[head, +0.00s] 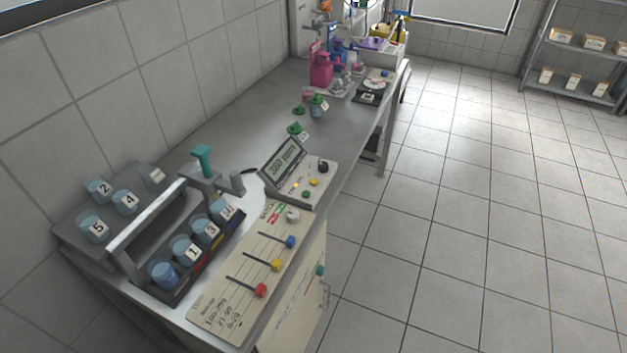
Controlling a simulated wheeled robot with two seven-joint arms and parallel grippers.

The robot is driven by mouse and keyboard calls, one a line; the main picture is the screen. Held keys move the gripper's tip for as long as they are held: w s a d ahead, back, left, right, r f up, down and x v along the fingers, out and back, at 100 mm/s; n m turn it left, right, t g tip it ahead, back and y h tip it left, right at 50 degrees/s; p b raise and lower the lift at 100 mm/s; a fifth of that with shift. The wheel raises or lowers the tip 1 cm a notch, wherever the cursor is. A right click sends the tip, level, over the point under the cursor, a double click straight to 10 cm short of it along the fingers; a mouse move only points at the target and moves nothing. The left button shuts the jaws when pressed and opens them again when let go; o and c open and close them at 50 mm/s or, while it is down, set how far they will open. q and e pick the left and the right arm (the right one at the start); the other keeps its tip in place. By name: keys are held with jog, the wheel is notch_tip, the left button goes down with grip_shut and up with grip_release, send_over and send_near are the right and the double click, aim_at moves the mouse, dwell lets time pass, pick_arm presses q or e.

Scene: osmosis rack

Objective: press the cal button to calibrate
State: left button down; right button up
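A cream meter (302,178) with a tilted grey display (284,160) stands near the right edge of the steel bench. The display shows a number that seems to end in "ppm". Its panel carries a black knob (323,166), a yellow button (314,182), a green button (306,194) and a small yellow spot (296,185). The labels are too small to read, so I cannot tell which one is the cal button. Neither of my grippers is in view.
A cream slider panel (232,303) and a handled rack of numbered cups (165,299) stand in front. A teal-handled valve (203,160) is left of the meter. Green-lidded jars (317,107) and pink bottles (321,70) stand behind. The floor at right is clear.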

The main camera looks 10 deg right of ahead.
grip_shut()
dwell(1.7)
